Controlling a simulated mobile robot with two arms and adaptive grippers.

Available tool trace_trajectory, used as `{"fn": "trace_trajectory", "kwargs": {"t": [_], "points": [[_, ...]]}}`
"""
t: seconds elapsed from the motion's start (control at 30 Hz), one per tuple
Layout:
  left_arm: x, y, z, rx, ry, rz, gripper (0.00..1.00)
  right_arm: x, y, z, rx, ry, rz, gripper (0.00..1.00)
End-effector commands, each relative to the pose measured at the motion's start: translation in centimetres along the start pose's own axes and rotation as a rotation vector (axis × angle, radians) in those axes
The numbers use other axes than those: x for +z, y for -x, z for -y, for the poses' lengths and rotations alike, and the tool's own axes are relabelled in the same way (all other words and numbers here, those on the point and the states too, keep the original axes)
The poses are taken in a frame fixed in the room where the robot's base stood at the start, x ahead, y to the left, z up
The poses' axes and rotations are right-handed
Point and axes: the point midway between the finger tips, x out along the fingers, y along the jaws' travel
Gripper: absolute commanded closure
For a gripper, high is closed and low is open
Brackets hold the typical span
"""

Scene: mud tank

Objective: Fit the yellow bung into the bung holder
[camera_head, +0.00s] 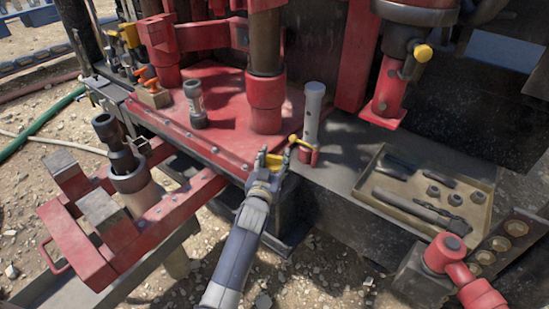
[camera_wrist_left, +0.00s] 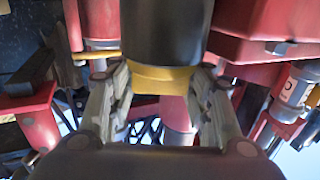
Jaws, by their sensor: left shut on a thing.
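My left gripper (camera_head: 270,160) is near the middle of the head view, at the front edge of the red deck. In the left wrist view its fingers (camera_wrist_left: 165,95) close from both sides on the yellow bung (camera_wrist_left: 165,79). A wide dark cylinder (camera_wrist_left: 165,30) shows directly above the yellow; I cannot tell whether it belongs to the bung. The bung is hard to make out in the head view. A grey upright tube (camera_head: 313,115) with a red base and a yellow handle (camera_head: 300,142) stands just right of the gripper. I cannot tell which part is the bung holder. My right gripper is out of view.
A tray of tools (camera_head: 375,185) lies on the dark ledge at right. A red column (camera_head: 265,95) and a dark grey fitting (camera_head: 194,103) stand on the red deck (camera_head: 225,130). A red frame (camera_head: 75,235) juts out at left. Gravel lies below.

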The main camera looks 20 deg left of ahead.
Motion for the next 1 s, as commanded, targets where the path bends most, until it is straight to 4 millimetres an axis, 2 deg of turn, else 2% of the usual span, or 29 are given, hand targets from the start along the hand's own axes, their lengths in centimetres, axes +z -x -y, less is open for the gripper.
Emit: {"fn": "trace_trajectory", "kwargs": {"t": [0.1, 0.13, 0.2, 0.23, 0.67, 0.87, 1.0], "points": [[0.0, 0.0, 0.0, 0.000, 0.000, -0.001, 0.75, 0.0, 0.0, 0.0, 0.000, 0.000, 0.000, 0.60], [0.0, 0.0, 0.0, 0.000, 0.000, -0.001, 0.48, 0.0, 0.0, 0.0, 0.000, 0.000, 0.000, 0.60], [0.0, 0.0, 0.0, 0.000, 0.000, 0.000, 0.32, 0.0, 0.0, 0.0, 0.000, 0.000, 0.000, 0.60], [0.0, 0.0, 0.0, 0.000, 0.000, 0.000, 0.30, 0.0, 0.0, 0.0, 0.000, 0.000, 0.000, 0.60], [0.1, 0.5, 0.0, 0.000, 0.000, 0.001, 0.30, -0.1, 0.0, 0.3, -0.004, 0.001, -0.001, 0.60], [0.1, 3.2, 0.0, 0.000, 0.001, 0.002, 0.30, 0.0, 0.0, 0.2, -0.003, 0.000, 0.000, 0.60], [0.1, 6.1, 0.0, 0.000, 0.000, 0.002, 0.30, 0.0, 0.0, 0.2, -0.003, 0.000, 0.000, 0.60]]}}
